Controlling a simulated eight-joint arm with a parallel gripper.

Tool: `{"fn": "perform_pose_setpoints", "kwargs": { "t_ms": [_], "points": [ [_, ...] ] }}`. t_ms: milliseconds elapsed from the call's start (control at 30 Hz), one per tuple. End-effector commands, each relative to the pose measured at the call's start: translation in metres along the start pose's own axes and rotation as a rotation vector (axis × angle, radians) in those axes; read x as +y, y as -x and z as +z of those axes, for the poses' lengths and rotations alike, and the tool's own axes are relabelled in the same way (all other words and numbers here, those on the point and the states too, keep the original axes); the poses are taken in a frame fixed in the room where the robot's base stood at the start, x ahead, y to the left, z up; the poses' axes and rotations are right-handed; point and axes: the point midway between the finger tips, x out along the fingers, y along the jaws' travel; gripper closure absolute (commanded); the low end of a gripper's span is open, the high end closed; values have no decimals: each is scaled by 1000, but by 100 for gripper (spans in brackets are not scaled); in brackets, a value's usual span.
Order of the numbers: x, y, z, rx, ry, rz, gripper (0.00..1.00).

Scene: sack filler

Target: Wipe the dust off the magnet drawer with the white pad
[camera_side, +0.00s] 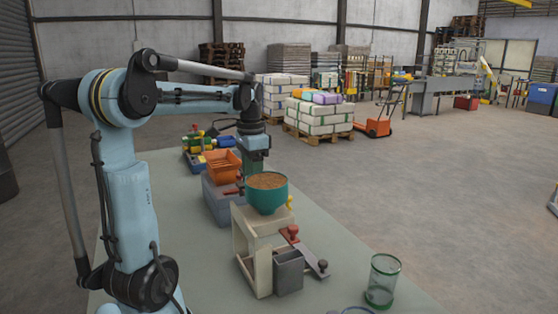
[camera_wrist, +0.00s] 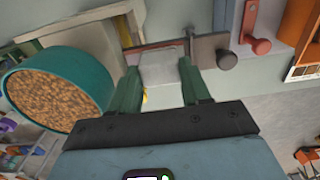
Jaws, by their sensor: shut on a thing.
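My gripper (camera_wrist: 160,85) has its two dark green fingers closed on a pale, whitish flat piece that looks like the white pad (camera_wrist: 160,68). In the wrist view the pad lies against or just over a grey plate with a dark knob (camera_wrist: 227,60), which appears to be the magnet drawer (camera_wrist: 208,48). I cannot tell whether they touch, and dust is not clearly visible. In the side view my gripper (camera_side: 256,165) is behind the teal hopper, which hides its fingertips and the pad.
The teal hopper (camera_side: 266,196) full of brown grain stands on a cream frame (camera_side: 242,248), close to my gripper. An orange bin (camera_side: 222,165) sits on a grey box (camera_side: 220,203) behind. A grey open box (camera_side: 288,273) and a green-rimmed glass (camera_side: 382,280) stand in front.

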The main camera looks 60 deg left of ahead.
Motion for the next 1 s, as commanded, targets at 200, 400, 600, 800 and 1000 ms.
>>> {"fn": "perform_pose_setpoints", "kwargs": {
  "t_ms": [200,400,600,800,1000],
  "points": [
    [0,0,-21,0,-2,0,77],
    [0,0,-39,0,-2,0,77],
    [0,0,-16,0,3,0,77],
    [0,0,2,0,3,0,77],
    [0,0,20,0,3,0,77]
  ]
}}
